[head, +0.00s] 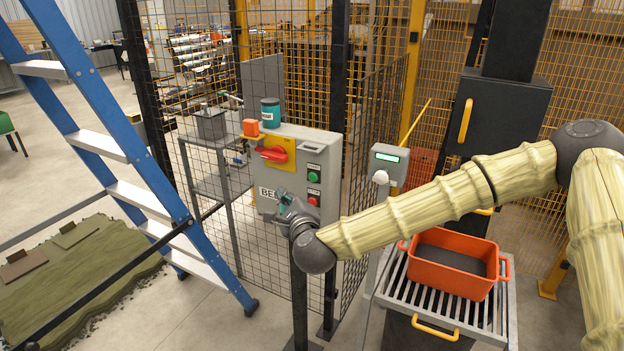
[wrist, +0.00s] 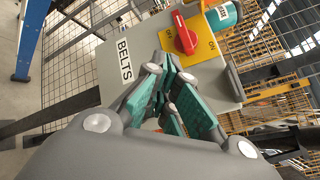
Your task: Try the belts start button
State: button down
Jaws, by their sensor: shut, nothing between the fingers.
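The grey belts control box (head: 300,150) hangs on the mesh fence, with a "BELTS" label (wrist: 124,60) on its front. A green start button (head: 313,178) sits at the right of its front, above a red button (head: 313,201). A red rotary switch (head: 273,154) on a yellow plate is at the upper left; it also shows in the wrist view (wrist: 184,34). My gripper (head: 283,202) is shut and empty in front of the lower part of the box, left of the buttons. In the wrist view its teal fingers (wrist: 172,72) hide the green button. Contact with the box cannot be told.
A teal tin (head: 270,113) and an orange block (head: 250,127) are at the box's top. A grey unit with a green display (head: 388,158) is to the right. An orange crate (head: 453,270) sits on slatted rollers. A blue ladder (head: 110,150) stands left.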

aim_at(313, 177)
jog(key=shift+w+d+p, duration=0.1)
jog(key=shift+w+d, duration=0.65)
jog(key=shift+w, duration=0.5)
jog(key=shift+w+d+p, duration=0.1)
jog(key=shift+w+d, duration=0.6)
jog(key=shift+w, duration=0.6)
jog(key=shift+w+d+p, duration=0.1)
jog(key=shift+w+d, duration=0.65)
jog(key=shift+w, duration=0.5)
jog(key=shift+w+d+f, duration=0.1)
jog(key=shift+w+d, duration=0.05)
jog(key=shift+w, duration=0.05)
jog(key=shift+w+d+b, duration=0.1)
jog(key=shift+w+b, duration=0.05)
jog(key=shift+b, duration=0.2)
jog(key=shift+w+d, duration=0.2)
jog(key=shift+w, duration=0.2)
jog(key=shift+s+b, duration=0.1)
jog(key=shift+b, duration=0.2)
jog(key=shift+s+a, duration=0.4)
jog(key=shift+s, duration=0.25)
